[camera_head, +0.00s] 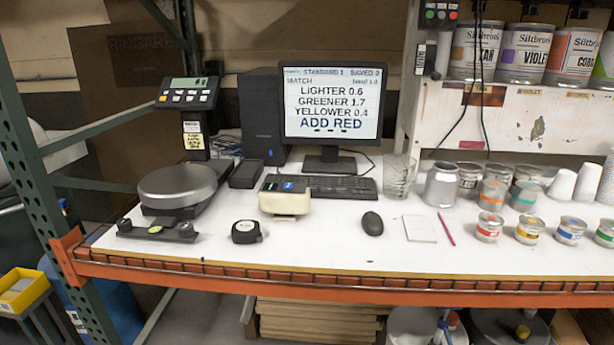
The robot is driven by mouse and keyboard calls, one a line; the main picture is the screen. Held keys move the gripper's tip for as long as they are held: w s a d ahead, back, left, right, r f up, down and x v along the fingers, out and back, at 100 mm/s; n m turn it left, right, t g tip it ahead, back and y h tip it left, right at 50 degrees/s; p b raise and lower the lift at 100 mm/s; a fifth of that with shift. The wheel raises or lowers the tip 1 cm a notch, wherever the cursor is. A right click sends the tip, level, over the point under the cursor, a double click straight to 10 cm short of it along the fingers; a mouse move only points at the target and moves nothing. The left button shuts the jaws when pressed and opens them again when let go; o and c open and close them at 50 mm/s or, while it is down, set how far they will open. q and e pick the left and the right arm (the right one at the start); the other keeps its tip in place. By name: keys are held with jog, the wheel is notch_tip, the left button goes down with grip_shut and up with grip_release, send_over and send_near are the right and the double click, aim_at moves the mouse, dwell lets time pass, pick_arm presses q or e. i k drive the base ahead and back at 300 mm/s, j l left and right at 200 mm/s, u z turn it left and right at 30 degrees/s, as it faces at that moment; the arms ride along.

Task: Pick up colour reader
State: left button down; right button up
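A cream, block-shaped device with a dark top and a small blue label or screen (285,199), which looks like the colour reader, sits on the white tabletop (330,250). It stands in front of the keyboard (345,187), left of the middle of the table, and nothing covers it. Neither of my grippers shows in the head view.
A black tape measure (246,231) lies front left of the device, and a scale (178,186) stands further left. A mouse (372,223) lies to the right. The monitor (332,105) stands behind. Small cans (489,227) and cups crowd the right side. The front strip is mostly clear.

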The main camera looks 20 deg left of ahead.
aim_at(287, 203)
jog(key=i+j, duration=0.2)
jog(key=j, duration=0.2)
jog(key=i+j, duration=0.2)
jog(key=j, duration=0.15)
jog(key=i+j, duration=0.2)
jog(key=j, duration=0.2)
jog(key=i+j, duration=0.2)
jog(key=j, duration=0.15)
jog(key=i+j, duration=0.2)
jog(key=j, duration=0.2)
